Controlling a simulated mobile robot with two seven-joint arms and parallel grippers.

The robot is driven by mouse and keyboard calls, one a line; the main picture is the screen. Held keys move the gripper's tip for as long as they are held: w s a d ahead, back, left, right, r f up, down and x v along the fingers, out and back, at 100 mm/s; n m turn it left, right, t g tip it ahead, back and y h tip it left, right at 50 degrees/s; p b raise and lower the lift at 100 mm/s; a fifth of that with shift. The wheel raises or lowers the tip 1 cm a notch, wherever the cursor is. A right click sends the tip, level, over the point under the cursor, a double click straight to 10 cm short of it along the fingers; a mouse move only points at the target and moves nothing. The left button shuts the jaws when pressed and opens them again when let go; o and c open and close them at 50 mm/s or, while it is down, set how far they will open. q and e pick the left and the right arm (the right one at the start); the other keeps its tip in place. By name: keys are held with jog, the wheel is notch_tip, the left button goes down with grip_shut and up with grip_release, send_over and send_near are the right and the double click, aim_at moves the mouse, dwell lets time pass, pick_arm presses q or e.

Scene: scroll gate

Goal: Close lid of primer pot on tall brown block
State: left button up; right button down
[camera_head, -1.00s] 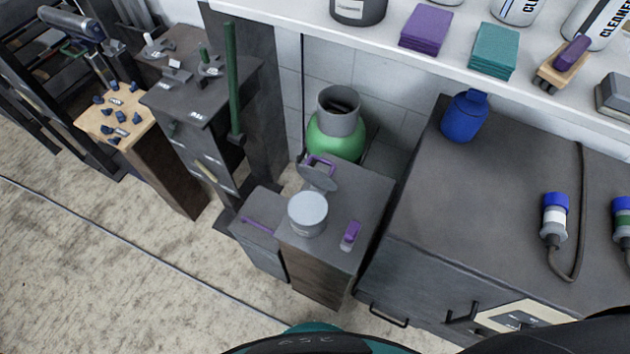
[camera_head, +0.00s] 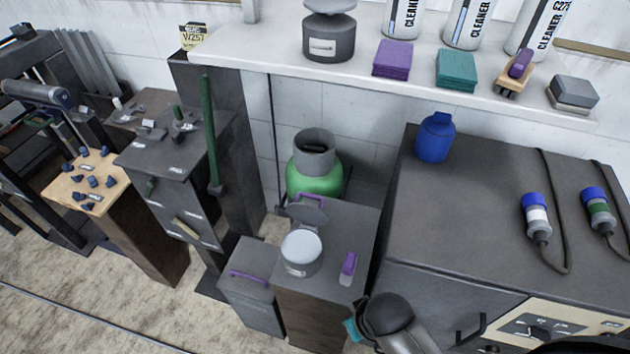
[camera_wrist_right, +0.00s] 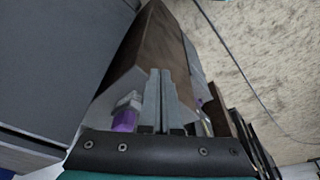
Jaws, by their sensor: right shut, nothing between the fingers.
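The grey primer pot (camera_head: 301,258) with a pale top stands on the tall brown block (camera_head: 320,315). Its round grey lid (camera_head: 308,212), with a purple handle, is open and tilted up behind the pot. In the wrist view, the brown face of the block (camera_wrist_right: 157,45) lies beyond my right gripper (camera_wrist_right: 161,75), whose two fingers are together and empty. In the head view, my right arm is at the bottom, right of the block; its fingertips cannot be made out there. My left gripper is not in view.
A purple-and-grey item (camera_head: 348,267) lies on the block right of the pot; it also shows in the wrist view (camera_wrist_right: 126,115). A lower grey box (camera_head: 250,290) with a purple handle stands left. A green gas bottle (camera_head: 314,178) is behind, a dark cabinet (camera_head: 480,210) right.

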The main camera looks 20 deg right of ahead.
jog(key=w+a+r+p, duration=0.2)
jog(key=w+r, duration=0.3)
jog(key=r, duration=0.6)
notch_tip(320, 180, up, 5)
jog(key=m, duration=0.5)
send_over(310, 209)
jog(key=s+a, duration=0.2)
jog(key=s, duration=0.2)
jog(key=w+d+r+m+h, duration=0.2)
jog(key=w+d+r+m, duration=0.25)
jog(key=w, duration=0.45)
jog(key=d+b+x, duration=0.1)
jog(key=b+x, duration=0.2)
jog(key=x, duration=0.6)
jog(key=shift+s+a+r+n+h+p, duration=0.1)
jog(key=shift+s+a+n+h+p, duration=0.1)
jog(key=shift+s+a+p, duration=0.4)
jog(key=shift+s+a+n+h+p, duration=0.15)
jog(key=shift+s+a+p, duration=0.15)
jog(key=shift+s, duration=0.55)
